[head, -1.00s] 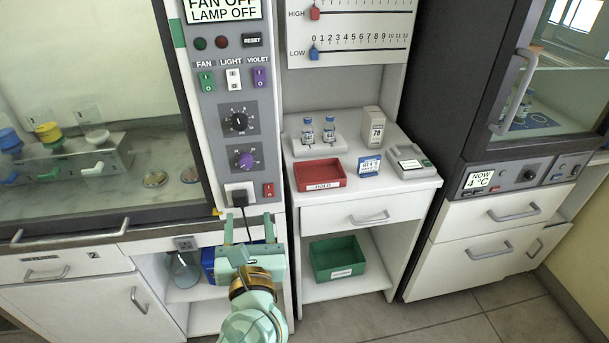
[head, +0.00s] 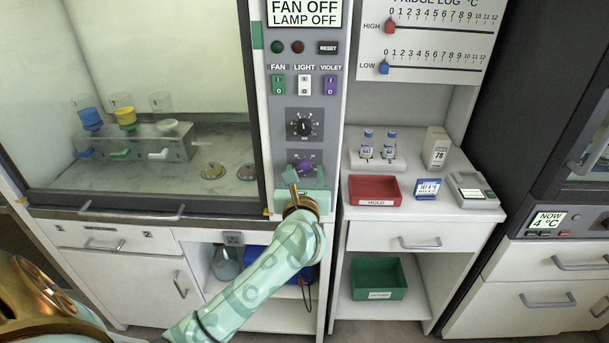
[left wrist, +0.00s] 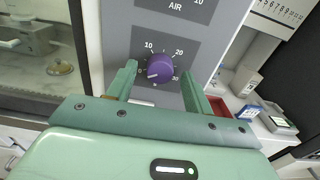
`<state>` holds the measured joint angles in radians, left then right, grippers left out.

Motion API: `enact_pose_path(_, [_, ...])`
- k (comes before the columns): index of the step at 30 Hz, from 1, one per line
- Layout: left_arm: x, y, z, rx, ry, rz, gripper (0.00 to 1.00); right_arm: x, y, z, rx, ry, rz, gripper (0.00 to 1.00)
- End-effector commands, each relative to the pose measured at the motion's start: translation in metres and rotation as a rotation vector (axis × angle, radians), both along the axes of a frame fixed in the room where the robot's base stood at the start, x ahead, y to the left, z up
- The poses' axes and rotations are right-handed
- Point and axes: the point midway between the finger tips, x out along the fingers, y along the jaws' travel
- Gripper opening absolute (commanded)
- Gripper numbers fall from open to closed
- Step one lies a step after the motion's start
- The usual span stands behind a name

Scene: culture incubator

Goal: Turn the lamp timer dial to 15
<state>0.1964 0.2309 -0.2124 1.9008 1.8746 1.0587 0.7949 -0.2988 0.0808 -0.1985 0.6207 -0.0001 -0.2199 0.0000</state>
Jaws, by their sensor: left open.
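The purple dial (head: 306,165) is the lower knob on the control panel (head: 275,165) of the cabinet. In the left wrist view the purple dial (left wrist: 160,68) shows close up, with 10 at its upper left and 20 at its upper right. A pale mark on it seems to point to the lower left. My left gripper (head: 306,182) is open in front of the dial. In the left wrist view its fingers (left wrist: 159,78) stand on either side of the dial, with visible gaps. The display (head: 304,13) reads FAN OFF, LAMP OFF. My right gripper is out of view.
A black dial (head: 304,126) sits above the purple one. Above that are the fan (head: 278,85), light (head: 304,85) and violet (head: 330,85) switches. A red tray (head: 375,190) and small bottles stand on the bench to the right.

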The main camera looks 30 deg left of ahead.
Motion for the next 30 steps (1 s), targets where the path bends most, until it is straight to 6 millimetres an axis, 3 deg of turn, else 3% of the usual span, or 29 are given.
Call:
enact_pose_path(8, [0.002,0.001,0.0,0.001,0.001,0.0,0.51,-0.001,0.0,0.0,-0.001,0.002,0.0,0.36])
enact_pose_path(13, [0.002,0.001,0.0,0.001,0.001,0.0,0.1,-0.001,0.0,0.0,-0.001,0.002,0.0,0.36])
enact_pose_path(14, [0.002,0.001,0.0,0.001,0.001,0.0,0.07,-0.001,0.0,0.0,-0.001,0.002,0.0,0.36])
enact_pose_path(23, [0.002,0.001,0.001,0.021,0.013,0.0,0.07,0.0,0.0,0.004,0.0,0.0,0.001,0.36])
enact_pose_path(30, [0.001,0.001,0.004,0.12,0.074,0.0,0.07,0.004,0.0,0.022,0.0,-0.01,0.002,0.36])
